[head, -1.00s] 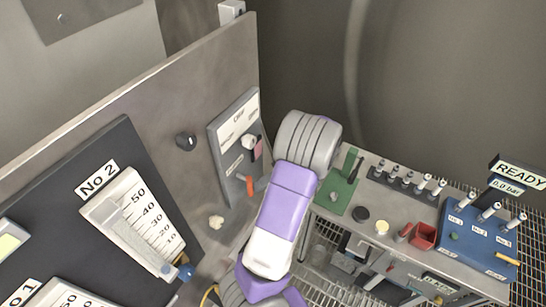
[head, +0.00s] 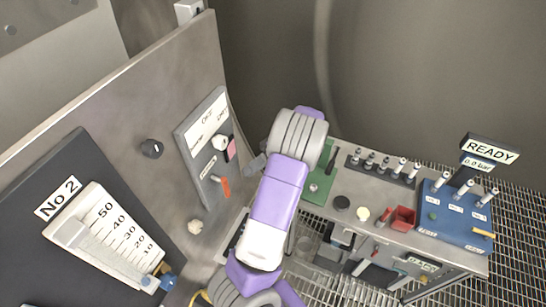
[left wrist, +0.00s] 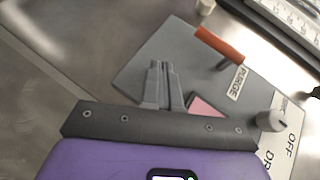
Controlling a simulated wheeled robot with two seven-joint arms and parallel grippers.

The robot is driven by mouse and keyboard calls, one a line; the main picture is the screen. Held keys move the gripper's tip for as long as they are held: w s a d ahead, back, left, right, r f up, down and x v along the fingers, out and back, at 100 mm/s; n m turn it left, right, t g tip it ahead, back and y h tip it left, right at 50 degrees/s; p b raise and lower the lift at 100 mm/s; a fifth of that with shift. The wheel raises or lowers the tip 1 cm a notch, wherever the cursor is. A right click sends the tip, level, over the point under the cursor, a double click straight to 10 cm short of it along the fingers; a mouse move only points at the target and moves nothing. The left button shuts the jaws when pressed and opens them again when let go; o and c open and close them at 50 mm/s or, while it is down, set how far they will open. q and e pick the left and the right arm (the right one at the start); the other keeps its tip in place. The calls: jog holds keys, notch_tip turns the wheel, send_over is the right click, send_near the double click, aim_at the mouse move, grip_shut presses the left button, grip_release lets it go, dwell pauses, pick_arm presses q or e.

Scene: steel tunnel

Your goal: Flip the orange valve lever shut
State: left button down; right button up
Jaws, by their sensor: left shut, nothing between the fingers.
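The orange valve lever (head: 226,187) hangs from a short pin on the grey panel plate (head: 184,133) fixed to the steel wall. In the left wrist view the orange lever (left wrist: 219,43) is seen close, next to a label reading PURGE (left wrist: 237,83). My left gripper (head: 252,167) is mostly behind my own arm in the head view; its tips show just right of the plate. In the left wrist view my left gripper's fingers (left wrist: 157,68) are together and empty. They appear over the plate, to the left of the lever and apart from it. My right gripper is in neither view.
A white knob (head: 221,142) and a pink tag (head: 230,150) sit above the lever on the same plate. A black knob (head: 152,148) and the No 2 gauge (head: 107,236) are to the left. A workbench (head: 385,213) with a blue box (head: 457,212) stands on the right.

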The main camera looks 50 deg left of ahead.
pick_arm(q)
jog(key=w, duration=0.7)
jog(key=shift+d+b, duration=0.45)
